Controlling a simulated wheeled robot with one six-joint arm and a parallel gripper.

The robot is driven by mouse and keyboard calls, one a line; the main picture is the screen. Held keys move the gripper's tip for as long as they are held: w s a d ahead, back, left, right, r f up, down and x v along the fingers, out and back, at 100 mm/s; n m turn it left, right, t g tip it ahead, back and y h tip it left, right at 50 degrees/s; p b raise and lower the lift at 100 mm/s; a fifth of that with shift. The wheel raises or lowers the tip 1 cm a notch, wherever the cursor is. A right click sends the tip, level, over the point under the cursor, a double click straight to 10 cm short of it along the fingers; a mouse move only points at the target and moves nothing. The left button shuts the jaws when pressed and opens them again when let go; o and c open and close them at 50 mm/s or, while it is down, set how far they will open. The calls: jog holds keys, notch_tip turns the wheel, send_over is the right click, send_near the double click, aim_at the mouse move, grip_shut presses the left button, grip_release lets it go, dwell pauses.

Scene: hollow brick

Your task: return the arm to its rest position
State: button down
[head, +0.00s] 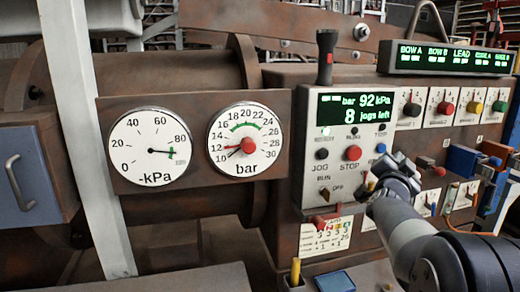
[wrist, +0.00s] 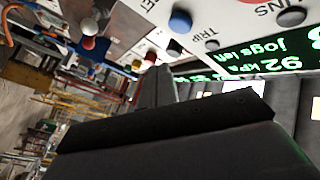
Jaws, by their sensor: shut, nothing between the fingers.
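My grey arm (head: 420,235) reaches in from the lower right of the head view. My gripper (head: 372,184) is at its end, in front of the lower right part of the white control panel (head: 312,180). The gripper is small there and partly hidden by my wrist. In the wrist view my dark gripper (wrist: 155,88) points up at the panel, fingers together, with nothing seen between them. I cannot tell whether the fingertips touch the panel.
The panel has a green display (head: 355,107), a red stop button (head: 353,153) and a black-handled lever (head: 326,55) above it. Switch boxes (head: 440,105) and blue blocks (head: 463,160) crowd the right. Two round gauges (head: 150,148) are at left. A yellow-topped peg (head: 296,270) stands low in front.

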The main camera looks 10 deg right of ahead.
jog(key=s+b, duration=0.1)
jog(key=s, duration=0.2)
jog(key=s+b, duration=0.1)
jog(key=s, duration=0.1)
jog(key=shift+s+d+b, duration=0.2)
jog(key=shift+d+b, duration=0.15)
jog(key=shift+w, duration=0.1)
